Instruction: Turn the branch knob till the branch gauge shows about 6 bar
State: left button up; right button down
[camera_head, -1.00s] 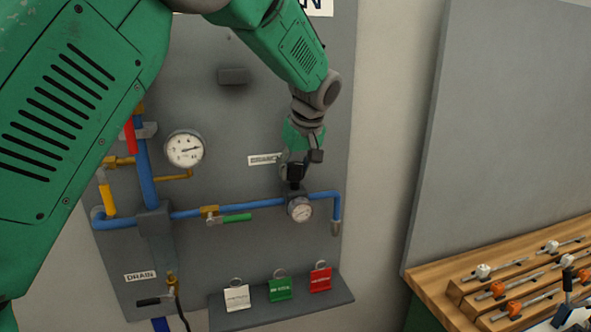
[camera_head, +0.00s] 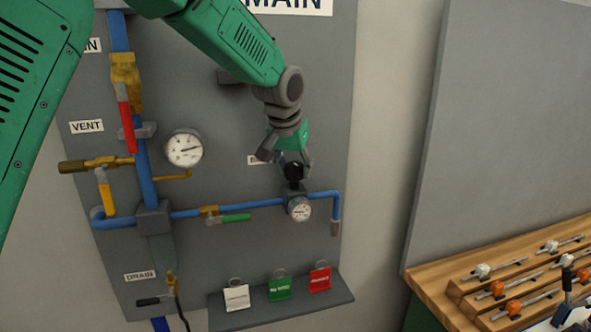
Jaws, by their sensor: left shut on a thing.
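The branch knob (camera_head: 293,171) is a small black knob on top of the regulator on the blue branch pipe, at the panel's lower right. The branch gauge (camera_head: 299,209) is a small white dial just below it; its needle is too small to read surely. My left gripper (camera_head: 289,168) comes down from above, its dark fingers on either side of the knob, shut on it. The "BRANCH" label is mostly hidden behind the gripper. My right gripper is not in view.
A larger gauge (camera_head: 184,148) sits left of the gripper. Red (camera_head: 126,119), yellow (camera_head: 106,195) and green (camera_head: 236,218) valve handles are on the pipes. A shelf (camera_head: 314,308) below holds white, green and red tags. A wooden bench with tools stands at right.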

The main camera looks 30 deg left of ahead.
pick_arm(q)
jog(key=m, duration=0.1)
jog(key=m+h, duration=0.1)
jog(key=m, duration=0.1)
jog(key=m+h, duration=0.1)
jog(key=m, duration=0.1)
jog(key=shift+w+a+r, duration=0.1)
jog(key=shift+w+r, duration=0.05)
jog(key=shift+r, duration=0.1)
jog(key=shift+m, duration=0.4)
jog(key=o, duration=1)
jog(key=shift+o, duration=0.7)
jog(key=shift+f, duration=0.1)
